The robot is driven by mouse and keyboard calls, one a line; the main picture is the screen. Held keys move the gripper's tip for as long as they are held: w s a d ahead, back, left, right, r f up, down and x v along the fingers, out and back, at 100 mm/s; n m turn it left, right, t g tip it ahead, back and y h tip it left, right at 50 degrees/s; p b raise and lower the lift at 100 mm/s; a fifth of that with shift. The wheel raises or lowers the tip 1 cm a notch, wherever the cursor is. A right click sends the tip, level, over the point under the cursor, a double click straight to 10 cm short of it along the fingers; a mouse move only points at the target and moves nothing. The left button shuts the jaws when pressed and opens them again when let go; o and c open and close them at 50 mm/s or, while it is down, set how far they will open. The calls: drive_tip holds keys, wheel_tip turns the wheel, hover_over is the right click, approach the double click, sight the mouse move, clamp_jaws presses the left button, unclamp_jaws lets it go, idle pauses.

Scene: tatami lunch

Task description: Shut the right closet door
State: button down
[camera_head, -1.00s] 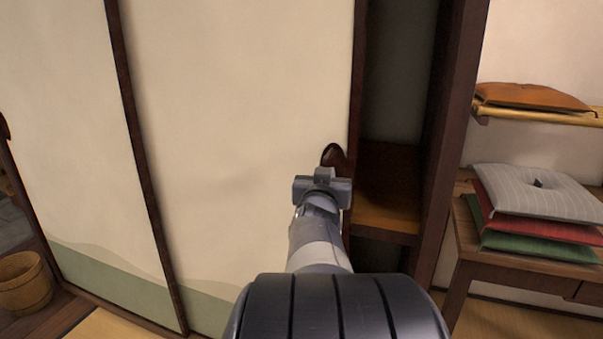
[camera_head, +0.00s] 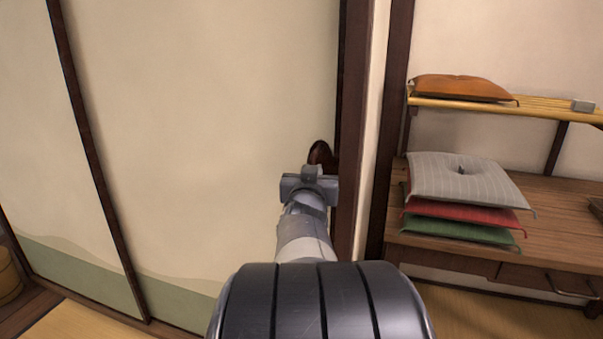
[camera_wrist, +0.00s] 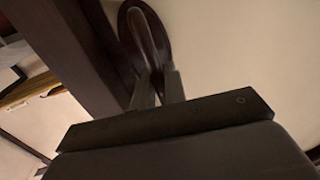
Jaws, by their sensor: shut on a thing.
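The right closet door (camera_head: 210,140) is a cream sliding panel with a green band along its bottom and a dark wooden edge frame. Its dark oval handle (camera_head: 320,153) sits near the right edge, partly hidden behind my gripper (camera_head: 312,172). The wrist view shows the handle (camera_wrist: 148,40) with my gripper (camera_wrist: 158,82) shut on its raised grip. The door's right edge now lies against or very near the dark closet post (camera_head: 353,120). No opening into the closet shows between them, though my arm hides the lower part.
A low wooden table (camera_head: 560,205) stands at the right with stacked grey, red and green cushions (camera_head: 465,183). Above it a shelf (camera_head: 560,108) holds an orange cushion (camera_head: 460,88). A basket (camera_head: 8,275) is cut off at the left edge. Tatami floor shows below.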

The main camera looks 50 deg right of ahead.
drive_tip(key=shift+s, duration=0.1)
drive_tip(key=c, duration=1.6)
unclamp_jaws()
drive_tip(key=shift+s+d, duration=0.15)
drive_tip(key=shift+o, duration=0.2)
drive_tip(key=p+v, duration=0.4)
drive_tip(key=v, duration=0.7)
drive_tip(key=shift+d, duration=0.1)
